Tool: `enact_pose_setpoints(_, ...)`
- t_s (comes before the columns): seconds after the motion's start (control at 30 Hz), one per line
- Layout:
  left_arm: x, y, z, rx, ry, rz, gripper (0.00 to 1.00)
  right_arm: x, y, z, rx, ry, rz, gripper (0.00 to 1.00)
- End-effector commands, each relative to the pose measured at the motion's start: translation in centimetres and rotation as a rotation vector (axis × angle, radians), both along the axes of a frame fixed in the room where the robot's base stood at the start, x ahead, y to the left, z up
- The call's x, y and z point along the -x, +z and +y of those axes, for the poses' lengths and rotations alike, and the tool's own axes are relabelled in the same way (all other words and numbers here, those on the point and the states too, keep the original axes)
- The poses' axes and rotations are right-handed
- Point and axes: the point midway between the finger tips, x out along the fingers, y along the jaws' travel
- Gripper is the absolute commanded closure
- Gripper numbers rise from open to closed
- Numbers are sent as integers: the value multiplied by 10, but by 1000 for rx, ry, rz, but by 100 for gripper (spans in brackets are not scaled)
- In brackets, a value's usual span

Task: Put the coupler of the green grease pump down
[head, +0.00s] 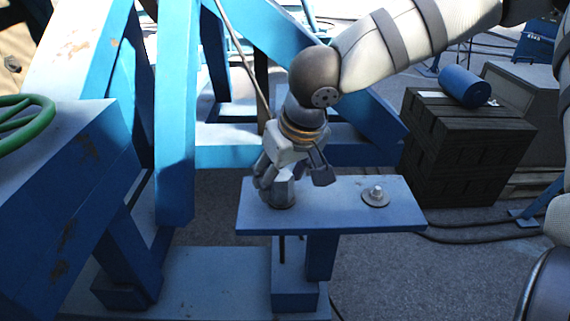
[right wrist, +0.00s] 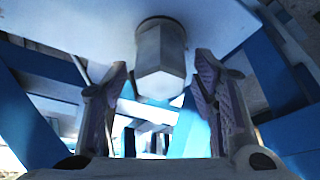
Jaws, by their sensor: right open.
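A grey six-sided metal piece (head: 283,193), which looks like the coupler, stands upright on a round base on the blue shelf plate (head: 330,212). In the right wrist view the same piece (right wrist: 160,62) shows large and pale against the plate. My right gripper (head: 290,177) is right over it in the head view, partly covering it. In the right wrist view my right gripper (right wrist: 160,105) has its two ridged fingers apart, one on each side of the piece, with visible gaps. The green pump body cannot be made out. My left gripper is not in view.
A small metal fitting on a round disc (head: 376,196) sits on the plate's right part. A thin hose (head: 240,50) runs down behind my right gripper. A green handwheel (head: 22,122) is at the left. Dark stacked blocks (head: 465,140) carry a blue cylinder (head: 464,86).

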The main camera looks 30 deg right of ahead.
Motion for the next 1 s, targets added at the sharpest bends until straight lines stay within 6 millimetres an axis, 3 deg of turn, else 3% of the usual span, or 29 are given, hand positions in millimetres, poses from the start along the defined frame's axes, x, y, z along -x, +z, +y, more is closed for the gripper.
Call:
enact_pose_setpoints(0.3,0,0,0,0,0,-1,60,29,73,1,-3,0,-8,46)
enact_pose_setpoints(0.43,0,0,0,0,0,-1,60,39,95,2,-5,2,-3,46)
enact_pose_setpoints(0.6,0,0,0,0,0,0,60,44,106,1,-2,2,-1,46)
enact_pose_setpoints(1.0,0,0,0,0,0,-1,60,45,106,1,-1,2,-1,46)
